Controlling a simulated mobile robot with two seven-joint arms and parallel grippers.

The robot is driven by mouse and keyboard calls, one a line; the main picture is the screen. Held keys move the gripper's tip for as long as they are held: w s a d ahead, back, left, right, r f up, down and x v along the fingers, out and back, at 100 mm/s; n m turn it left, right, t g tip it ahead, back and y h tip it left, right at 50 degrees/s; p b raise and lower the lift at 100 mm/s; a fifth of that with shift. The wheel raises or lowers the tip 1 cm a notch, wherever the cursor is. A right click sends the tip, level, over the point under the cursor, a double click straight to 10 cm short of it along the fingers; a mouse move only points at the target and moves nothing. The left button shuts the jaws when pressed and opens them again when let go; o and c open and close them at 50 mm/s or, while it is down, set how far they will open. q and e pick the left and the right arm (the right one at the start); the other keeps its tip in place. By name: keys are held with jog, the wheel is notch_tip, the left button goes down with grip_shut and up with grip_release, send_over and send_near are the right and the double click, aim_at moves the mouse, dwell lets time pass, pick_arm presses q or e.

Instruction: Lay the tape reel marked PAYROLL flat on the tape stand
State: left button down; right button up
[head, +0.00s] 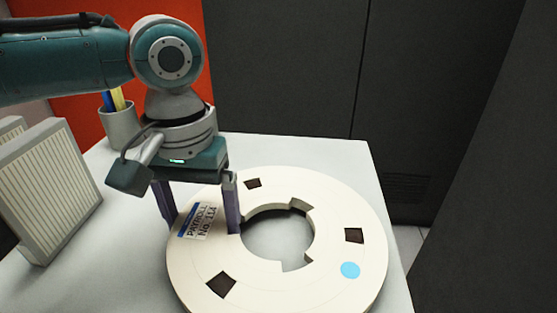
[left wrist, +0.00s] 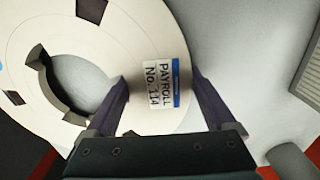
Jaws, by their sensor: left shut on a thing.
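The cream tape reel (head: 335,205), a wide ring with dark square windows and a blue dot, lies level at the front of the white table. Its label (head: 197,221) reads PAYROLL No. 114. My left gripper (head: 202,228) points down and is shut across the reel's ring at the label, one finger at the outer rim and one in the centre hole. The reel also shows in the left wrist view (left wrist: 145,45) between the fingers. I cannot tell whether the reel touches the surface below. No tape stand can be made out. My right gripper is out of view.
A grey cup (head: 121,125) with blue and yellow items stands at the table's back left. A ribbed, light grey stack (head: 50,190) stands at the left. Tall dark cabinets (head: 290,70) rise behind and right. The white table (head: 300,150) is bare behind the reel.

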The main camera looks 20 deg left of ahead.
pick_arm(q)
grip_release()
jog(key=shift+r, duration=0.1)
